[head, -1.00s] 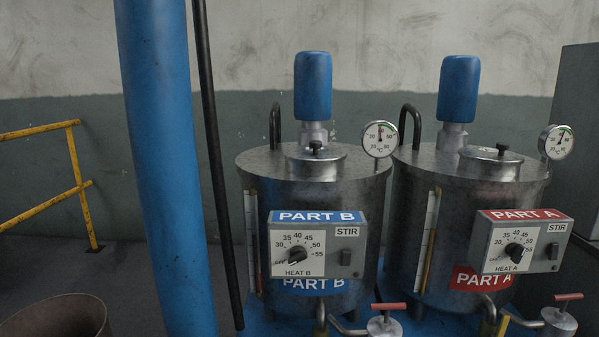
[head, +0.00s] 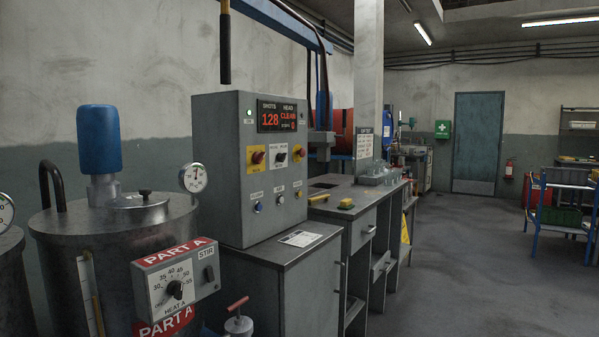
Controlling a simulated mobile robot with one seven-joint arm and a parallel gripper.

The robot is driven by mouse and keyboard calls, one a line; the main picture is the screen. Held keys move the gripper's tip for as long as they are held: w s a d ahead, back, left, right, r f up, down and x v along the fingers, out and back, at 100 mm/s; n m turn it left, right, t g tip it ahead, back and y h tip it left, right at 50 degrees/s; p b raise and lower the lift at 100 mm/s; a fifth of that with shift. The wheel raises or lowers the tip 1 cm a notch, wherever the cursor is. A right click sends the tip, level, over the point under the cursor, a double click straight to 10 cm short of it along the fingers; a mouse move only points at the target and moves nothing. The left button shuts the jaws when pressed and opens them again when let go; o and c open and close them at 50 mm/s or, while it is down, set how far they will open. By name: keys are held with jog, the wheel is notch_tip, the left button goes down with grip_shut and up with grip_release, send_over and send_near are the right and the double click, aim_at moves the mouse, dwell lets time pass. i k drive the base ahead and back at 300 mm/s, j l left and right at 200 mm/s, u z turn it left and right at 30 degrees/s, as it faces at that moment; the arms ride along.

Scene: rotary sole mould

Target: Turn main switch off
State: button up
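A grey control cabinet (head: 222,170) stands left of the middle in the head view. My gripper is not in view.
The PART A tank (head: 115,235) with its heat box (head: 176,282) stands at the left, close to the cabinet. A bench (head: 352,212) with small items runs beyond the cabinet. Open floor (head: 450,270) lies right. A blue shelf cart (head: 565,210) stands far right.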

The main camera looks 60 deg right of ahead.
aim_at(257, 157)
jog(key=z, duration=1.45)
jog(key=i+l+z, duration=0.1)
jog(key=i+l, duration=0.75)
jog(key=i+l+z, duration=0.15)
jog(key=i+l, duration=0.7)
jog(key=i, duration=0.05)
